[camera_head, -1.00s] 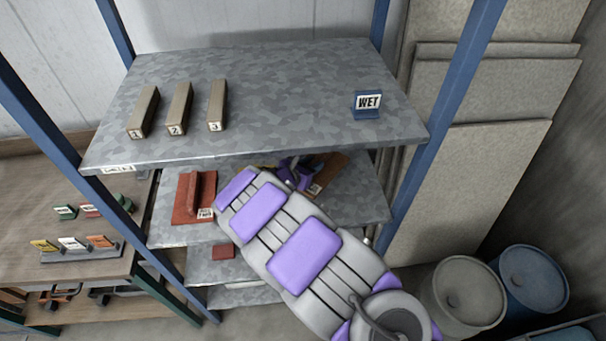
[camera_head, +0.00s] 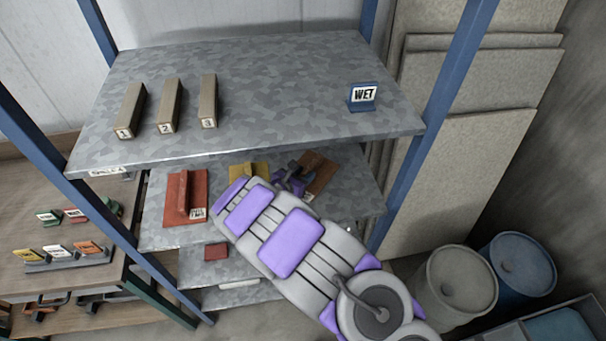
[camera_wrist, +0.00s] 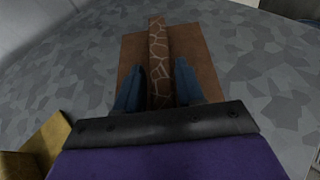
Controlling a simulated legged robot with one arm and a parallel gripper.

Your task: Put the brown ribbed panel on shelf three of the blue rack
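The brown ribbed panel (camera_head: 322,171) lies on the second level from the top of the blue rack (camera_head: 432,130), at the right. In the wrist view the brown panel (camera_wrist: 203,62) lies flat, its cracked-pattern rib (camera_wrist: 160,55) running away from me. My gripper (camera_head: 292,176) is at its near side. In the wrist view my gripper's fingers (camera_wrist: 159,68) are on either side of the rib, with visible gaps, so it is open. The wrist housing hides the panel's near end.
A red ribbed panel (camera_head: 184,198) and a yellow panel (camera_head: 248,172) share that level. The top shelf (camera_head: 270,95) overhangs it, carrying three numbered blocks (camera_head: 168,106) and a WET sign (camera_head: 362,97). A bench (camera_head: 60,220) stands left; drums (camera_head: 456,285) stand right.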

